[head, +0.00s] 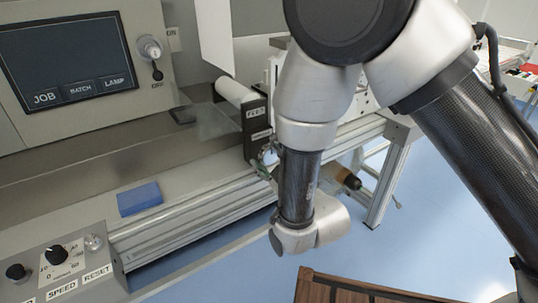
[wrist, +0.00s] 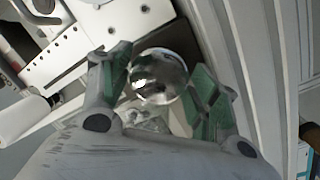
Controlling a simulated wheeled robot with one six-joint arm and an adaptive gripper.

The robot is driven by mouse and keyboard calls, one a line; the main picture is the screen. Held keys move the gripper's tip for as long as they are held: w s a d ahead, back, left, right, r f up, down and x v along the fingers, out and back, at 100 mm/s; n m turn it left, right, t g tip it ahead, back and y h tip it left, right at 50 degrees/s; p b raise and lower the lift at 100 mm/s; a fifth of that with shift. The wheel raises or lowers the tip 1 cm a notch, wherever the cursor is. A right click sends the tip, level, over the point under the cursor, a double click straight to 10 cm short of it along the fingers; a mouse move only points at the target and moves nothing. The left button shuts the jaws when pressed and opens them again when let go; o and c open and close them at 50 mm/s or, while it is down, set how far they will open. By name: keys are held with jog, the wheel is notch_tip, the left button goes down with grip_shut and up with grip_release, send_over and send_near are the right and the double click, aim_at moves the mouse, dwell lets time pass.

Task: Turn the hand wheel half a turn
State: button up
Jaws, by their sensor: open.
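A shiny chrome round part (wrist: 160,76), which looks like the hand wheel or its knob, sits between the two green-padded fingers of my gripper (wrist: 160,66) in the wrist view. The fingers are apart on its left and right, with gaps that look small. I cannot tell whether either touches it. In the head view only a bit of my gripper (head: 264,170) shows beside my arm, just below the black FEED block (head: 257,128). My arm hides most of the wheel area there.
A white roller (head: 233,90) runs into the FEED block. The metal frame rail (head: 190,215) lies close to my gripper. A blue block (head: 139,198) rests on the ledge, and a control box (head: 70,270) stands front left. A brown wooden top (head: 350,288) is at the bottom.

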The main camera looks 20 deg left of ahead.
jog(key=shift+w+a, duration=0.3)
jog(key=shift+w, duration=0.05)
jog(key=c, duration=0.7)
jog(key=shift+c, duration=0.2)
